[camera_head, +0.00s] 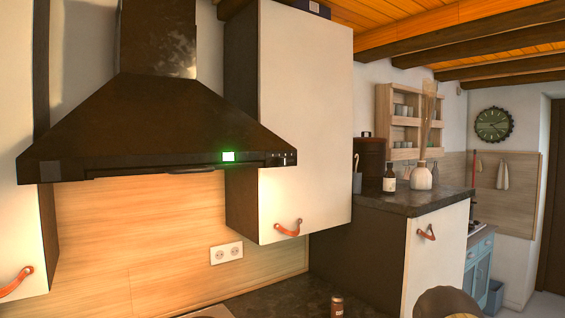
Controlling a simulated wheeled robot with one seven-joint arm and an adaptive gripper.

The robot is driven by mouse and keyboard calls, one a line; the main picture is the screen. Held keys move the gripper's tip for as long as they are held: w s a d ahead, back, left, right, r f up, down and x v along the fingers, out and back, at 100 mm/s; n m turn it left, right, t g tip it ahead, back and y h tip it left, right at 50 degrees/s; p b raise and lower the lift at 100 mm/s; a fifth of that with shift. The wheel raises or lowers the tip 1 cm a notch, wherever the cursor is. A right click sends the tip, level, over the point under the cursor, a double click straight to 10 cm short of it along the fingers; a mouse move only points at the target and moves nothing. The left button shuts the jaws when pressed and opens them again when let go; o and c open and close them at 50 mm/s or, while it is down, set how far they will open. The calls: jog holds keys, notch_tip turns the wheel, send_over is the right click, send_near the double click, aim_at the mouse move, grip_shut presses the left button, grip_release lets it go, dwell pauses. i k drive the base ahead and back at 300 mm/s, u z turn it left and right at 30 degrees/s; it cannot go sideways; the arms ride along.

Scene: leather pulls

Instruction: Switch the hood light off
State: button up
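The dark range hood (130,135) hangs on the wall at the left of the head view, with its front panel facing me. A bright green lit square (228,156) sits on the right half of that panel. Small pale buttons (283,160) are to the right of the green square, near the hood's right corner; their markings are too small to read. The wood backsplash (130,240) under the hood looks warmly lit. I cannot tell from this view whether the hood lamp itself is lit, since the underside is hidden. My gripper is not in view.
White cabinets with leather pulls flank the hood; the right one (300,120) comes close to its corner. Below are the dark countertop (285,300), a small brown jar (337,306) and a wall socket (226,253). A dark-topped unit (410,198) with a bottle and vase stands right.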

aim_at(51, 171)
jog(key=u, duration=1.55)
jog(key=k, duration=0.55)
jog(key=u, duration=0.35)
